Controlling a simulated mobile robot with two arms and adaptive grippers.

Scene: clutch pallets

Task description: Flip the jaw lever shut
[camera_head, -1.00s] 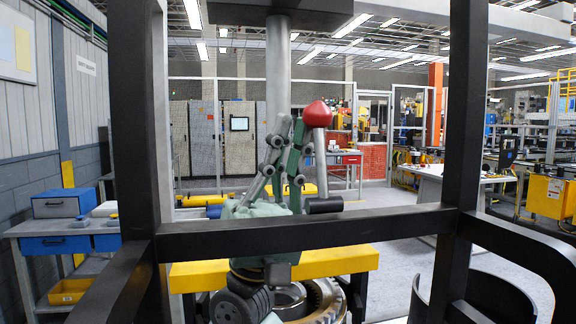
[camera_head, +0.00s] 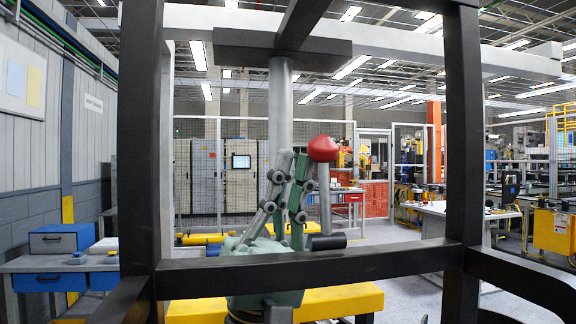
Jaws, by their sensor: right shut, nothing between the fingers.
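A green clamp-like device (camera_head: 265,256) stands at the middle of the head view, behind a black crossbar. From it rise grey and green links (camera_head: 294,200) with dark round joints. A grey lever (camera_head: 324,200) with a red knob (camera_head: 322,149) stands nearly upright on its right side. A short black cylinder (camera_head: 325,241) sticks out to the right at its base. I cannot tell which part is the jaw lever. I cannot make out either of my grippers, and no finger is seen touching the red-knobbed lever. The crossbar hides part of the device.
A black frame (camera_head: 465,130) crosses the near view with two posts and a crossbar. A yellow support (camera_head: 345,301) lies under the device. A bench with a blue box (camera_head: 62,238) stands at left. Open floor (camera_head: 400,293) shows at right.

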